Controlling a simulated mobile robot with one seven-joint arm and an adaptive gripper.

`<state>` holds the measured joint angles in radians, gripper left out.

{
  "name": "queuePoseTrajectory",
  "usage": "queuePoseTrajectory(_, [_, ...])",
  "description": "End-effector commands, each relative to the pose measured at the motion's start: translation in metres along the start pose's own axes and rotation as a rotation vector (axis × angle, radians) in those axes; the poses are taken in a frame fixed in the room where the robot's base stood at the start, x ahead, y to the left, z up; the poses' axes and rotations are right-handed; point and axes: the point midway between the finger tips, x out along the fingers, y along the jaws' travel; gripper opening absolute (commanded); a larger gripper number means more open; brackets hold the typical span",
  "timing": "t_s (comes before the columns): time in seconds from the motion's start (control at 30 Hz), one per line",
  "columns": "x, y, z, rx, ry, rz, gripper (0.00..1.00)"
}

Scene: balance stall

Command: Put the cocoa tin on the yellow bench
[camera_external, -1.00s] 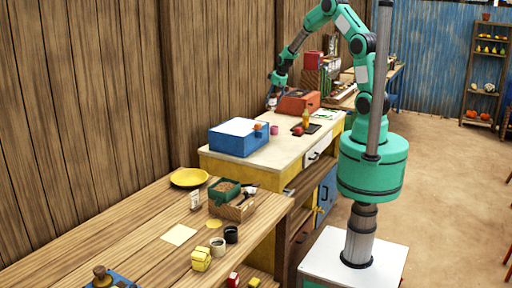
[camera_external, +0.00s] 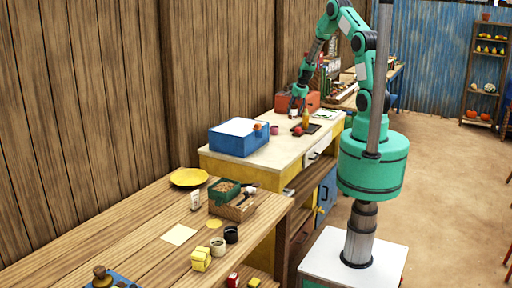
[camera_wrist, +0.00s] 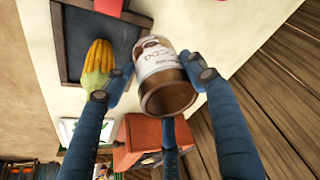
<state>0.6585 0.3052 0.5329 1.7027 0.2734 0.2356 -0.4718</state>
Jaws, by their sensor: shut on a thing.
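The cocoa tin (camera_wrist: 165,80), brown with a white label, sits between the fingers of my gripper (camera_wrist: 163,78) in the wrist view. The fingers are shut on its sides. In the external view my gripper (camera_external: 294,112) hangs over the far part of a pale-topped bench with yellow sides (camera_external: 235,167), in front of an orange-red box (camera_external: 284,103). The tin is too small to make out there. I cannot tell its exact height above the top.
A blue box (camera_external: 238,139) and pink cup (camera_external: 274,130) are on the bench. Its front middle (camera_external: 285,150) is clear. A wooden table (camera_external: 125,225) lies nearer.

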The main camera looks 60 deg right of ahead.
Motion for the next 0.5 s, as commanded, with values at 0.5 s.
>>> queuePoseTrajectory(0.5, [0.026, -0.001, 0.01, -0.001, 0.001, 0.0, 0.26])
